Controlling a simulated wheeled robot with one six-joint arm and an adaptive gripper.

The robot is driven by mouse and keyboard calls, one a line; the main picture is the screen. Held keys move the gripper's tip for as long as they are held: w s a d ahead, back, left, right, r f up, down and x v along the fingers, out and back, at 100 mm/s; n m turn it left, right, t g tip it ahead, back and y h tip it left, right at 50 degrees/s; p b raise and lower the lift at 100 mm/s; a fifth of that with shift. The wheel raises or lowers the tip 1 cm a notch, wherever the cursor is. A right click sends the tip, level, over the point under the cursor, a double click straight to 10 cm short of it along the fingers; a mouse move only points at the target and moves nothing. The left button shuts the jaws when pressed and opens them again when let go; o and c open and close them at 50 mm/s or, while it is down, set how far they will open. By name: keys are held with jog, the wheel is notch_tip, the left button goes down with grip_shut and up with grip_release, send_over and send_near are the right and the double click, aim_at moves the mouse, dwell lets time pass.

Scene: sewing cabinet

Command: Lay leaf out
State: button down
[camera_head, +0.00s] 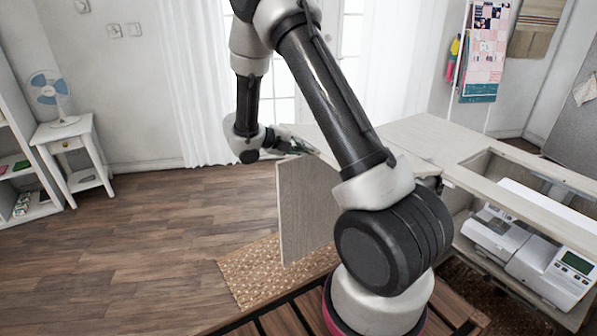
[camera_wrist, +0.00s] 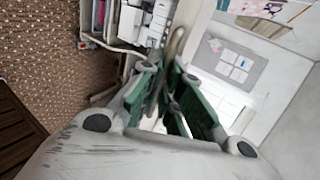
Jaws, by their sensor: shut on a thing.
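The leaf (camera_head: 308,133) is a pale wood panel at the left end of the sewing cabinet (camera_head: 425,135) in the head view. It looks raised and slightly tilted, and my arm hides much of it. My gripper (camera_head: 293,147) is at its outer left edge, shut on it. In the wrist view, the green-padded fingers of my gripper (camera_wrist: 178,92) close around a narrow pale edge, and the exact contact is hard to make out. A pale upright panel (camera_head: 305,212) stands below the leaf; whether they touch is hidden.
A white sewing machine (camera_head: 535,250) sits in the cabinet's open bay at right. A woven rug (camera_head: 250,272) lies below the upright panel. A small white table (camera_head: 68,145) with a fan (camera_head: 50,92) stands far left. The wood floor between is clear.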

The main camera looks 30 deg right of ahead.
jog(key=d+r+y, duration=0.1)
jog(key=d+r, duration=0.3)
jog(key=r, duration=0.7)
jog(key=shift+d+r, duration=0.35)
jog(key=shift+r, duration=0.05)
jog(key=shift+w, duration=0.1)
jog(key=c, duration=1.6)
grip_release()
jog(key=v, duration=1.2)
